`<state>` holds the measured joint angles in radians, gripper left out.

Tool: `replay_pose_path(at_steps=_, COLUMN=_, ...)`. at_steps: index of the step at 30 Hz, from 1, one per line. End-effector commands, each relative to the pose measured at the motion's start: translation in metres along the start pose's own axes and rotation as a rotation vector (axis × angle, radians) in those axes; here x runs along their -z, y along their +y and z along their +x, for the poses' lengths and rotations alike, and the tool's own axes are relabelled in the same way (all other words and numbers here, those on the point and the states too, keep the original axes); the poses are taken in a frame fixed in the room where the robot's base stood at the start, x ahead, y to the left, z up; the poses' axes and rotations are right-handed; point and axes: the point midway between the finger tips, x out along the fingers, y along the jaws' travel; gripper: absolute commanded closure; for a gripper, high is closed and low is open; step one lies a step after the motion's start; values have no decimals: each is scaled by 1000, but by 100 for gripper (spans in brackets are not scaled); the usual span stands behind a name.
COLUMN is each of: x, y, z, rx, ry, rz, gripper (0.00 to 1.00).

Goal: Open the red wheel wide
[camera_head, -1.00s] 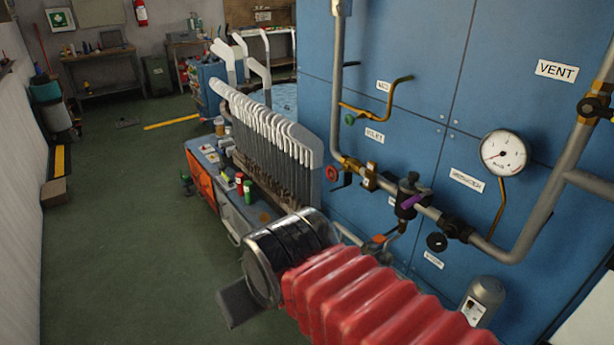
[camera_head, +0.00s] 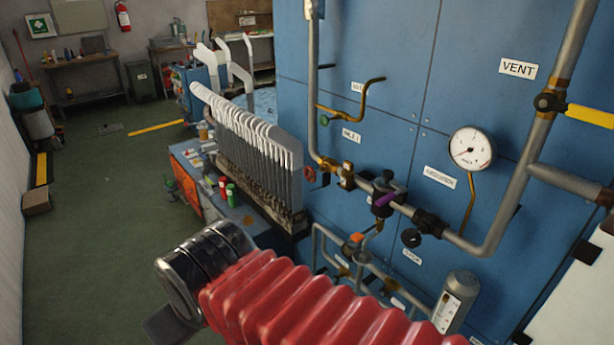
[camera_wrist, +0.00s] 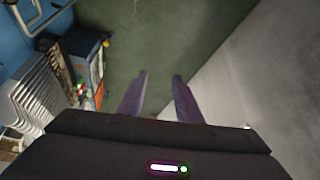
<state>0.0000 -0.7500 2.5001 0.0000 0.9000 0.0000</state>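The small red wheel (camera_head: 310,176) sits at the left end of the horizontal valve pipe on the blue panel, just right of the row of white sock boards. My arm, in a red bellows sleeve, reaches across the lower part of the head view, below and left of the wheel. In the wrist view my gripper (camera_wrist: 160,76) shows two purple-grey fingers apart with nothing between them. It points at the green floor, well away from the wheel. I cannot make out the wheel in the wrist view.
A gauge (camera_head: 471,147) and yellow lever (camera_head: 590,115) are to the right. The sock boards (camera_head: 250,140) stand close left of the wheel.

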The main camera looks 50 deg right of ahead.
Motion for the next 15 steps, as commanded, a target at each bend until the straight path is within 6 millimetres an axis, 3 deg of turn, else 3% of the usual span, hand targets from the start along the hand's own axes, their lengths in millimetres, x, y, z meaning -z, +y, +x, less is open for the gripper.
replay_pose_path(at_steps=8, x=4, y=7, z=2, rx=-25, ry=-22, rz=33, gripper=52)
replay_pose_path(at_steps=15, x=19, y=54, z=13, rx=-154, ry=-112, rz=181, gripper=35)
